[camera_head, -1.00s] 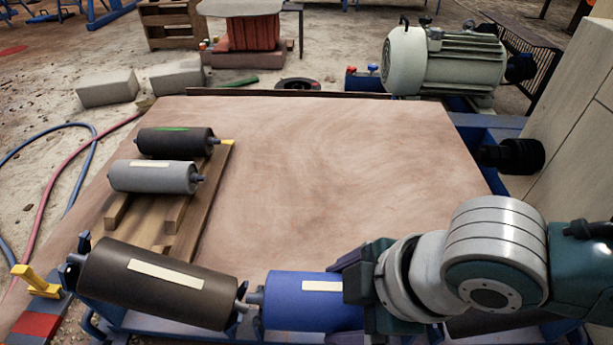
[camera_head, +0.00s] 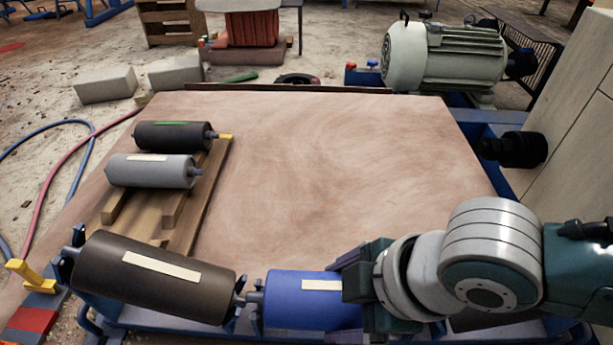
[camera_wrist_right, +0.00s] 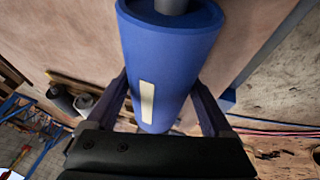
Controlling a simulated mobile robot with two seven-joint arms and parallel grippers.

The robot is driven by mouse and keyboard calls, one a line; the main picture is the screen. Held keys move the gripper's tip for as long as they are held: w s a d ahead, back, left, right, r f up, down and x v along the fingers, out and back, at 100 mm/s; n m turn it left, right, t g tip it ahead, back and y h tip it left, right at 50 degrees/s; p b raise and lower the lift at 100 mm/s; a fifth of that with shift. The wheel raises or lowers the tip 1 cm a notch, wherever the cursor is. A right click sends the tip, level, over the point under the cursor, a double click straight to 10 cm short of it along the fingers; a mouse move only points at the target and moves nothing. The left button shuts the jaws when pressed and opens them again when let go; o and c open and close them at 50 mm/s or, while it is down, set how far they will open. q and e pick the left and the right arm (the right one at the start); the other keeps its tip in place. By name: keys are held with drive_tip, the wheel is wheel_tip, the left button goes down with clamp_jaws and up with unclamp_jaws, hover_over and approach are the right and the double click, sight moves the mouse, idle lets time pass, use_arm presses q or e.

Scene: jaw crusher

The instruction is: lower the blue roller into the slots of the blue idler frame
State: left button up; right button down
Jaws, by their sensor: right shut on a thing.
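The blue roller (camera_head: 305,299) has a pale label strip and lies roughly level at the bottom centre of the head view. My right gripper (camera_head: 358,290) is shut on it at its right part. The right wrist view shows the roller (camera_wrist_right: 165,60) between the two fingers (camera_wrist_right: 163,108). Parts of the blue idler frame (camera_head: 150,330) show along the bottom edge, beneath the rollers. The roller's left end is close to a frame bracket (camera_head: 238,318). Whether its shaft ends sit in slots is hidden by the roller and my arm. My left gripper is out of view.
A dark brown roller (camera_head: 150,278) lies in the frame just left of the blue one. A black roller (camera_head: 172,135) and a grey roller (camera_head: 150,171) rest on a wooden pallet (camera_head: 190,210). The brown belt surface (camera_head: 330,170) is clear.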

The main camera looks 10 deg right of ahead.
drive_tip(key=shift+w+f+b, duration=0.1)
drive_tip(key=shift+f+b, duration=0.85)
drive_tip(key=shift+f, duration=0.3)
drive_tip(key=shift+c, duration=0.5)
unclamp_jaws()
drive_tip(key=shift+o, duration=0.5)
drive_tip(key=shift+f, duration=0.1)
drive_tip(key=p+v, duration=0.5)
drive_tip(key=v, duration=0.2)
drive_tip(key=shift+d+r+p, duration=0.15)
drive_tip(key=shift+r+p, duration=0.2)
drive_tip(key=shift+p, duration=0.05)
